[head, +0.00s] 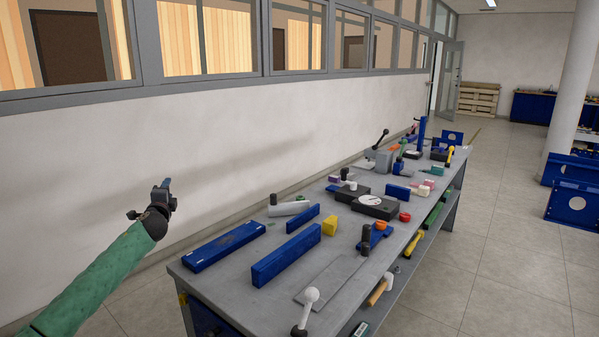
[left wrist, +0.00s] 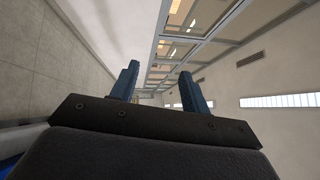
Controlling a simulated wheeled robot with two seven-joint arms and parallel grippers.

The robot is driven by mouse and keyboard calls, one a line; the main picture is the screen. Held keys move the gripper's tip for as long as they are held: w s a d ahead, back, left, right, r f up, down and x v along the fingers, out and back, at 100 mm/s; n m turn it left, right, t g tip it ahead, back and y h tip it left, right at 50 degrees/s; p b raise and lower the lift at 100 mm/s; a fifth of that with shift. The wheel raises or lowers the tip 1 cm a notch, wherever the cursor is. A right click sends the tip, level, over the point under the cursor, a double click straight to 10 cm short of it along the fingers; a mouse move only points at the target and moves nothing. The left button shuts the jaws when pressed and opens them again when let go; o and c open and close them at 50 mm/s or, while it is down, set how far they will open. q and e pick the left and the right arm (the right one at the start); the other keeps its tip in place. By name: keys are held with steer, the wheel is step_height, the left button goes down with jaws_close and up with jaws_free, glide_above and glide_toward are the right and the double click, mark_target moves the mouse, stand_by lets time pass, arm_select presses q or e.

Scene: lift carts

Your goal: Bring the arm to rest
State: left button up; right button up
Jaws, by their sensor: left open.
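My left gripper (head: 163,190) is raised beside the white wall in the head view, left of the workbench and clear of it. In the left wrist view its two blue fingers (left wrist: 160,88) stand apart with nothing between them. The green-sleeved left arm comes in from the lower left of the head view. My right gripper is not in either view.
A long grey workbench (head: 335,278) holds blue bars (head: 286,254), a yellow block (head: 329,226), a white-knobbed lever (head: 308,306) and several other parts. A pale column (head: 568,85) stands at the right. The floor (head: 500,260) right of the bench is clear.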

arm_select(q)
steer(key=s+d+f+n+g+p, duration=0.1)
steer(key=s+d+f+n+g, duration=0.3)
steer(key=s+d, duration=0.45)
steer(key=s+d+f+n+g+h+p, duration=0.15)
steer(key=s+d+f+n, duration=0.4)
steer(key=s, duration=0.65)
steer(key=s+d+f+n+g, duration=0.35)
steer(key=s+d+f, duration=0.4)
steer(key=s, duration=0.35)
steer(key=s+d+f+g+h+p, duration=0.1)
steer(key=s+f, duration=0.5)
steer(key=s, duration=0.7)
steer(key=s+d+f+n+g+h+p, duration=0.1)
steer(key=s+d+f+g, duration=0.3)
steer(key=s, duration=0.9)
steer(key=s+d+f+n+g+h+p, duration=0.1)
steer(key=s+d+f+g, duration=0.2)
steer(key=s+f, duration=0.4)
steer(key=s, duration=0.6)
steer(key=shift+s+d+f+p, duration=0.25)
steer(key=shift+d+f+p, duration=0.05)
steer(key=shift+d+f, duration=0.05)
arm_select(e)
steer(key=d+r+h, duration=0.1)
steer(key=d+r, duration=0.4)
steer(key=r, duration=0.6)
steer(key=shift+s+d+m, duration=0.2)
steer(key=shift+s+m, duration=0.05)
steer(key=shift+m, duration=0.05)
